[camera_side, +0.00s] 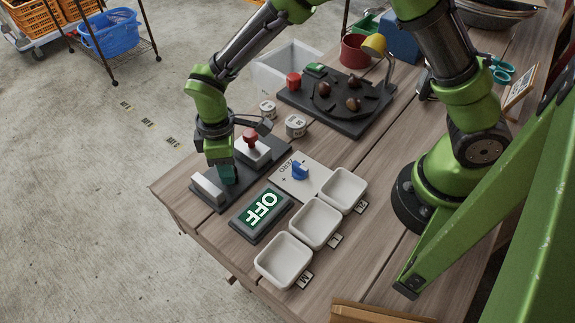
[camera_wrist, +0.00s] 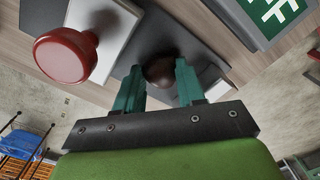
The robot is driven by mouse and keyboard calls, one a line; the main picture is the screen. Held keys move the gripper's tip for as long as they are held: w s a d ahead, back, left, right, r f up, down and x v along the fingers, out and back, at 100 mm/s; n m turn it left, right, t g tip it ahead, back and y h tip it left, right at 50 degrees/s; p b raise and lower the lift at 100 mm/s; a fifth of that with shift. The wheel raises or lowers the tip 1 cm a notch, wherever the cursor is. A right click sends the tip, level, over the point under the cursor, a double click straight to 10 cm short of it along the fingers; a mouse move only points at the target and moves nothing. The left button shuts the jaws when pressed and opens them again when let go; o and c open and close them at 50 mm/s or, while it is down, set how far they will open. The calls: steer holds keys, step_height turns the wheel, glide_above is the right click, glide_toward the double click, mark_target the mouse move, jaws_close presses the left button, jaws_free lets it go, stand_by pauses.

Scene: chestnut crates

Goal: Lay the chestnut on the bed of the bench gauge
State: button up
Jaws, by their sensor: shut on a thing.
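The bench gauge is a dark slab (camera_side: 238,186) with a white block (camera_side: 207,187) at its left end and a larger white block under a red knob (camera_side: 250,135) at its right. My gripper (camera_side: 228,174) points down low over the bed between these blocks. In the wrist view, my gripper's teal fingers (camera_wrist: 160,84) are shut on a brown chestnut (camera_wrist: 160,68), with the dark bed (camera_wrist: 138,42) behind it. The red knob (camera_wrist: 65,55) shows at the left. In the side view the fingers hide the held chestnut. I cannot tell whether it touches the bed.
A blue knob (camera_side: 299,171) sits on a ZERO plate. Three white trays (camera_side: 284,260) stand at the front right. A black turntable (camera_side: 320,105) carries several chestnuts (camera_side: 323,88). Small weights (camera_side: 295,125) stand behind the gauge.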

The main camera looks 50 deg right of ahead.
steer(key=shift+f, duration=0.1)
steer(key=o, duration=1)
step_height(320, 180, up, 12)
steer(key=s+d+r+m+t+y, duration=0.25)
steer(key=s+d+r+m, duration=0.2)
steer(key=d+r, duration=0.5)
steer(key=shift+s+d+r+m+t+h, duration=0.1)
steer(key=shift+s+d+r+m+t, duration=0.15)
steer(key=shift+s+d+m+t, duration=0.9)
steer(key=shift+s+d+r+m+t+h, duration=0.15)
steer(key=shift+s+d+m+t, duration=0.35)
steer(key=shift+s+d+m, duration=1.35)
steer(key=shift+s+d+r+m+t, duration=0.3)
steer(key=shift+s+d+m+t, duration=0.5)
steer(key=shift+s+d+m, duration=0.7)
